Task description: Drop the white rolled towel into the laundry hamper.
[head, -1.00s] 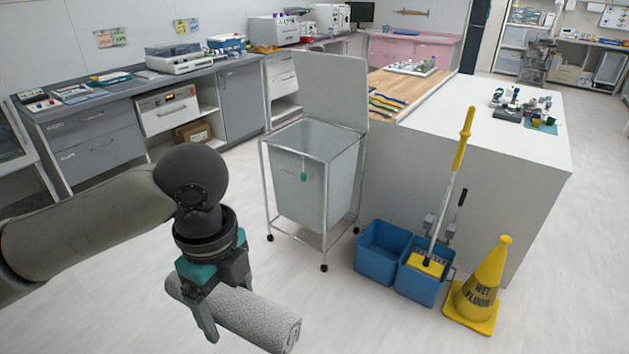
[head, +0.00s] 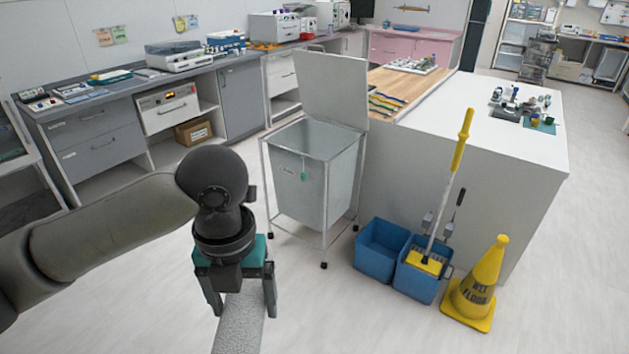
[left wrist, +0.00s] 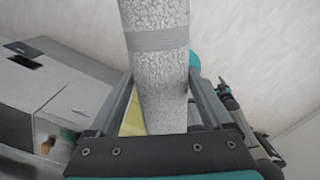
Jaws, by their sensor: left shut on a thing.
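The white rolled towel (head: 240,325) looks light grey and hangs in my left gripper (head: 242,306), which is shut on it. The left wrist view shows the towel (left wrist: 160,75) between the two fingers (left wrist: 160,105), with a grey band around it. In the head view its lower end is cut off by the bottom edge. The laundry hamper (head: 322,185) is a grey bin in a wheeled metal frame, with its lid (head: 331,90) raised and its top open. It stands beyond and to the right of the gripper. My right gripper does not show.
Blue mop buckets (head: 381,250) with a yellow-handled mop (head: 460,150) and a yellow wet-floor cone (head: 480,285) stand right of the hamper. A white island counter (head: 480,150) is behind them. A grey counter (head: 100,110) lines the left wall. Floor before the hamper is clear.

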